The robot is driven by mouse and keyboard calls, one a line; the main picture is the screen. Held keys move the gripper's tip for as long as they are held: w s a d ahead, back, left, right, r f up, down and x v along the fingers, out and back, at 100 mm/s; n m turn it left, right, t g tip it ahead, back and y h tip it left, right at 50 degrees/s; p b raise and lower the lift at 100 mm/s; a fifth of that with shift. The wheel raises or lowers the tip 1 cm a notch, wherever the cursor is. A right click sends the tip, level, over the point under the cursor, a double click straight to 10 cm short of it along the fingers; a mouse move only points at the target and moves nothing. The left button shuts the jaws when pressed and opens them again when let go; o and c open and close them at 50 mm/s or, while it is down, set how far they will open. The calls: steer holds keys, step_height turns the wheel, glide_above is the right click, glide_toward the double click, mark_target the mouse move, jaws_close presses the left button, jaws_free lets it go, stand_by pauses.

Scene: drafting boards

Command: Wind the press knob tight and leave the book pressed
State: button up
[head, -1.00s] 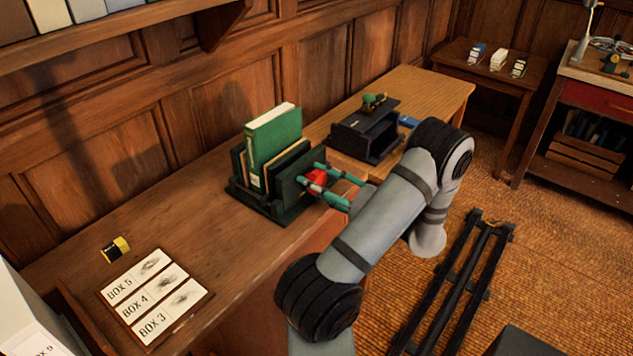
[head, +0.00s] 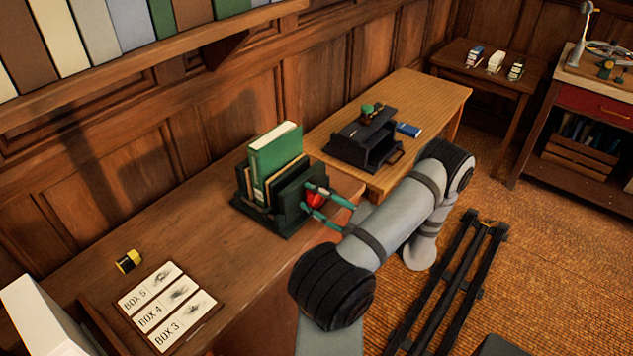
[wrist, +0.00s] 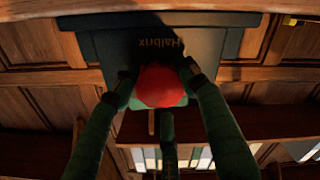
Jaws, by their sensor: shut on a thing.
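The dark green press (head: 268,226) stands on the brown desk, with a tall green book (head: 274,158) upright in it and thinner brown and cream items beside the book. Its red knob (head: 314,200) is on the side facing my arm. My gripper (head: 306,197) has its teal fingers on either side of the knob and is shut on it. In the wrist view the round red knob (wrist: 162,87) sits between the fingers, before a dark plate (wrist: 215,45) with upside-down "Halbrix" lettering. The fingers hide the knob's edges and its screw.
A black and yellow roll (head: 129,261) and a board of BOX labels (head: 168,308) lie on the desk at left. A black open-fronted box (head: 362,140) and a blue item (head: 409,130) are on the lighter table behind. A shelf (head: 215,40) overhangs the desk.

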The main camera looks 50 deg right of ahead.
steer(key=m+p, duration=0.2)
steer(key=m, duration=0.4)
steer(key=shift+r, duration=0.2)
steer(key=m, duration=0.3)
steer(key=m+p, duration=0.1)
steer(key=m, duration=0.1)
steer(key=shift+f, duration=0.25)
steer(key=o, duration=1.2)
